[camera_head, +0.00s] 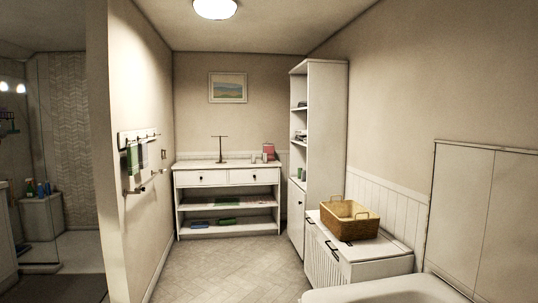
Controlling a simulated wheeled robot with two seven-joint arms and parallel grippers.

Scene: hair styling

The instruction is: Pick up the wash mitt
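I cannot pick out a wash mitt for certain. Small blue (201,226) and green (228,221) cloth-like items lie on the low shelf of the white console table (228,184) at the back, too small to identify. Green and dark cloths (134,157) hang from a rail on the left wall. A wicker basket (349,221) stands on a white cabinet at the right; its inside is mostly hidden. Neither of my grippers is in view.
A tall white shelf unit (325,150) stands in the back right corner. A white tub-like rim (390,290) fills the bottom right. Bottles (38,188) stand in the tiled area beyond the left wall. The tiled floor (220,270) in the middle is clear.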

